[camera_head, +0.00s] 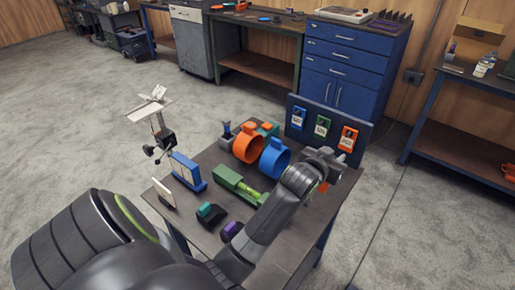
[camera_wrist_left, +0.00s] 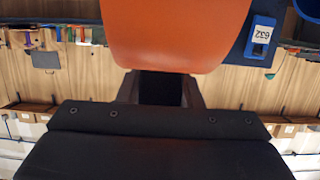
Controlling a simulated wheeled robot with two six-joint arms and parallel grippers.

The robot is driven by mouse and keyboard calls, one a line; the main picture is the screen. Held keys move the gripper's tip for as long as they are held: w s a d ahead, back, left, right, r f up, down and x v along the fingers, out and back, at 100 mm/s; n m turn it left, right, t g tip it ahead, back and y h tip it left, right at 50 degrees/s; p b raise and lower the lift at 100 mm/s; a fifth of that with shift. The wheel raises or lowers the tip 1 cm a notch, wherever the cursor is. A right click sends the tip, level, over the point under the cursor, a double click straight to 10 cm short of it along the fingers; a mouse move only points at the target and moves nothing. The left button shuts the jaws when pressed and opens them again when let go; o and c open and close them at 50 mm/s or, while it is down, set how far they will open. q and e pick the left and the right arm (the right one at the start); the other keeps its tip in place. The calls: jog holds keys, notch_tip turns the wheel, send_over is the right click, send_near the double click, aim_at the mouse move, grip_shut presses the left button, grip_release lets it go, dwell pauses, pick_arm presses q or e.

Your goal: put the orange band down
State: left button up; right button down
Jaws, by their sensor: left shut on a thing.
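My left gripper (camera_head: 324,164) is over the right part of the dark table, in front of the blue board. It is shut on the orange band (camera_wrist_left: 176,38), which fills the top middle of the left wrist view, right in front of the fingers. In the head view my gripper and wrist hide nearly all of the band; only a small orange patch (camera_head: 323,187) shows below them. I cannot tell whether the band touches the table. My right gripper is not in view.
An orange ring (camera_head: 249,146) and a blue ring (camera_head: 274,159) stand left of my gripper. A green device (camera_head: 238,184), a blue block (camera_head: 187,172) and small dark items lie nearer. The board (camera_head: 334,122) carries blue, green and orange tags at the back.

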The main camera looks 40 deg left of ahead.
pick_arm(q)
jog(key=f, duration=0.1)
jog(key=w+a+f, duration=0.1)
jog(key=shift+a+f, duration=0.25)
jog(key=shift+f, duration=0.05)
send_over(319, 196)
notch_tip(319, 196, down, 5)
jog(key=shift+f, duration=2.5)
jog(key=shift+f, duration=0.1)
jog(key=o, duration=1)
